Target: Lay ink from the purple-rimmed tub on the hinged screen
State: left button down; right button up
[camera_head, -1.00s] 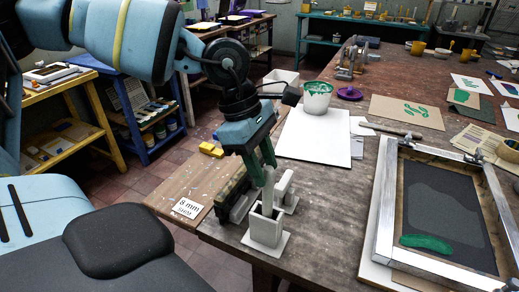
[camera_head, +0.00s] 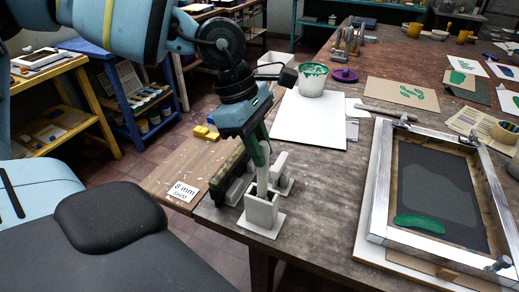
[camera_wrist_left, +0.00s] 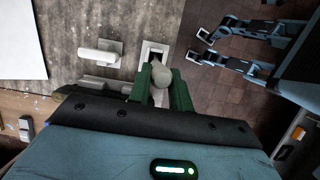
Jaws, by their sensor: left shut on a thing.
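The hinged screen (camera_head: 383,210) lies at the right of the table in the head view, a metal frame around dark mesh with a green ink patch (camera_head: 420,224) near its front edge. A white tub (camera_head: 312,82) with green ink inside and on its rim stands at the back; I cannot make out a purple rim, but a purple disc (camera_head: 344,75) lies beside it. My left gripper (camera_head: 260,160) is shut on a pale grey handle (camera_wrist_left: 162,76), right above a grey square holder (camera_head: 262,211). The handle's lower end is hidden. The holder's opening shows in the wrist view (camera_wrist_left: 155,50).
Another pale grey holder (camera_head: 281,175) stands close behind the square one, near the table's left edge. A white board (camera_head: 308,122) lies in front of the tub. A card marked "8 mm" (camera_head: 183,191) is at the left edge. Bare wood lies between holder and screen.

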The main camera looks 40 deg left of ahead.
pick_arm(q)
jog(key=shift+r, duration=1.9)
pick_arm(e)
jog(key=shift+w+d+r, duration=0.1)
jog(key=shift+w+r, duration=0.5)
jog(key=shift+w, duration=0.15)
pick_arm(q)
jog(key=c, duration=1.9)
grip_release()
jog(key=shift+c, duration=0.2)
grip_shut()
pick_arm(e)
jog(key=shift+s, duration=0.1)
